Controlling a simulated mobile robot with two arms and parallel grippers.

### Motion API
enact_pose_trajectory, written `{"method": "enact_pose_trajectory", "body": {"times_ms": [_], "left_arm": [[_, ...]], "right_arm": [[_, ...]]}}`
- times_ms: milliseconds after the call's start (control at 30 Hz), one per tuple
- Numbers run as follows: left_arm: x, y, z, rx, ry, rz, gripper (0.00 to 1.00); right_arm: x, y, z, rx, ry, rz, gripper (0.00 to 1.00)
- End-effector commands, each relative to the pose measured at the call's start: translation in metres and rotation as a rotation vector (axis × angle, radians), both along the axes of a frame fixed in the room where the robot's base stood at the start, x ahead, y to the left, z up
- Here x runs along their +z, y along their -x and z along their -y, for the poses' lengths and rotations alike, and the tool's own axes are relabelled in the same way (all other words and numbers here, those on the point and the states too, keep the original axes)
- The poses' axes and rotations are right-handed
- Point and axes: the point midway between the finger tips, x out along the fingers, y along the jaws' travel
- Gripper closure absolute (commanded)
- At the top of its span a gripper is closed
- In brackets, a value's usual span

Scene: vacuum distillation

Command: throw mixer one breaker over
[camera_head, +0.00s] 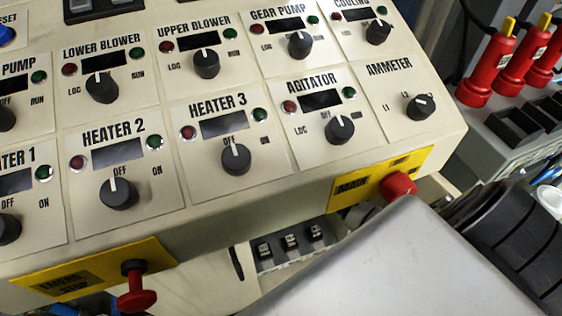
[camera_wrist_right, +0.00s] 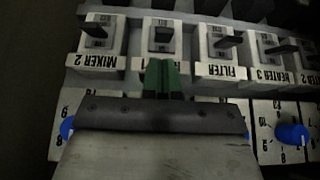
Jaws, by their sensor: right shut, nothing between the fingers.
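In the right wrist view, a row of grey breakers with dark levers runs across the top, and its labels appear upside down. The breaker (camera_wrist_right: 162,37) between MIXER 2 and FILTER has a label mostly covered by my fingers, so I cannot read it in full. My right gripper (camera_wrist_right: 166,66) is shut and empty. Its green fingertips are at that label, just below the breaker in the picture; I cannot tell if they touch. The MIXER 2 breaker (camera_wrist_right: 102,35) is to the left. My left gripper is not in view.
The FILTER breaker (camera_wrist_right: 222,43) and HEATER 3 breaker (camera_wrist_right: 270,52) stand close on the right. A blue dial (camera_wrist_right: 291,134) is at lower right. In the head view, the control panel (camera_head: 190,205) has many knobs, a red emergency stop (camera_head: 137,288) and a red main knob (camera_head: 397,186).

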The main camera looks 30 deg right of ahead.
Motion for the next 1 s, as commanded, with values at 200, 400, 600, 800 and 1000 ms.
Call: {"method": "enact_pose_trajectory", "body": {"times_ms": [200, 400, 600, 800, 1000], "left_arm": [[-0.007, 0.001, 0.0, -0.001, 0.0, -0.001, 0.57], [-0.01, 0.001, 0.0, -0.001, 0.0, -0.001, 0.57], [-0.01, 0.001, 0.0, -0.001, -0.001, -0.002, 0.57], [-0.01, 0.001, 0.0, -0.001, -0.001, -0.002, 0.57], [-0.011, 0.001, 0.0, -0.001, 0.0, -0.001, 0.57]], "right_arm": [[-0.032, -0.016, 0.003, 0.0, 0.0, 0.0, 1.0], [-0.045, -0.022, 0.005, 0.0, 0.0, 0.001, 1.0], [-0.047, -0.023, 0.005, 0.001, 0.0, 0.001, 1.0], [-0.047, -0.023, 0.006, 0.001, 0.001, 0.001, 1.0], [-0.049, -0.021, 0.005, 0.001, 0.005, 0.024, 1.0]]}}
